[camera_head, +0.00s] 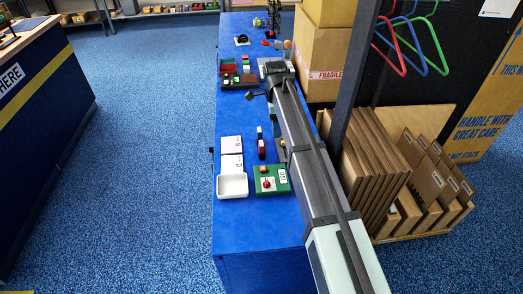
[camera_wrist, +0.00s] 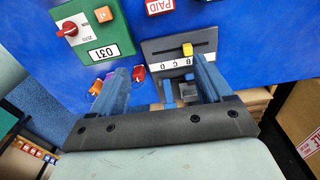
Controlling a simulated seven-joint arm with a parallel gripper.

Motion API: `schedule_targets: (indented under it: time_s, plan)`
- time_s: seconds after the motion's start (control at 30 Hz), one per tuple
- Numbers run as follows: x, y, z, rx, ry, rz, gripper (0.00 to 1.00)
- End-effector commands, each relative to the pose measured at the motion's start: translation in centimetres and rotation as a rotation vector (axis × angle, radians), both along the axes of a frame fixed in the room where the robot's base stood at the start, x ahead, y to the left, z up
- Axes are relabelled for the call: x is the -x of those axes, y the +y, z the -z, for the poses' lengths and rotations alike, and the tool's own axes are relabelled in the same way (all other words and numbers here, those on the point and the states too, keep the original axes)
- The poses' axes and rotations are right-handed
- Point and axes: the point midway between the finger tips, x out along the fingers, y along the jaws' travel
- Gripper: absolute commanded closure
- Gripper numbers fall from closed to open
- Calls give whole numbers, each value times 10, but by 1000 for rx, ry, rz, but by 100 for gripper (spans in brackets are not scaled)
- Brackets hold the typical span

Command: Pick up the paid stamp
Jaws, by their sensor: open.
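The paid stamp is a red block (camera_wrist: 160,6) with white PAID lettering, cut off by the top edge of the wrist view. In the head view a red block (camera_head: 261,147), apparently the same stamp, stands on the blue counter just beyond the green box. My gripper (camera_wrist: 160,63) is open with nothing between its blue fingers. It is over the counter's edge by a dark panel, with the stamp apart from it, farther up the wrist picture.
The green box (camera_wrist: 92,30) with a red knob and 031 label lies left of the panel (camera_wrist: 170,48), which has a yellow knob (camera_wrist: 187,49). A white tray (camera_head: 232,186) and cards (camera_head: 231,145) lie left of the stamp. Cartons (camera_head: 318,55) stand right of the counter.

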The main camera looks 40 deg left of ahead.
Motion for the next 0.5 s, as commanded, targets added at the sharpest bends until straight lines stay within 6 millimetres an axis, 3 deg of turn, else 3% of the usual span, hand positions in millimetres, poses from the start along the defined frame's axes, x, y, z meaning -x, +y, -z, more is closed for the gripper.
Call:
schedule_targets:
  time_s: [0.03, 0.1, 0.27, 0.5]
  plan:
    - [9, 16, -5, -13, 4, -16, 21]
    - [19, 30, -9, -28, 11, -30, 21]
    - [29, 42, -8, -42, 18, -42, 21]
    - [30, 41, 28, -41, 20, -43, 21]
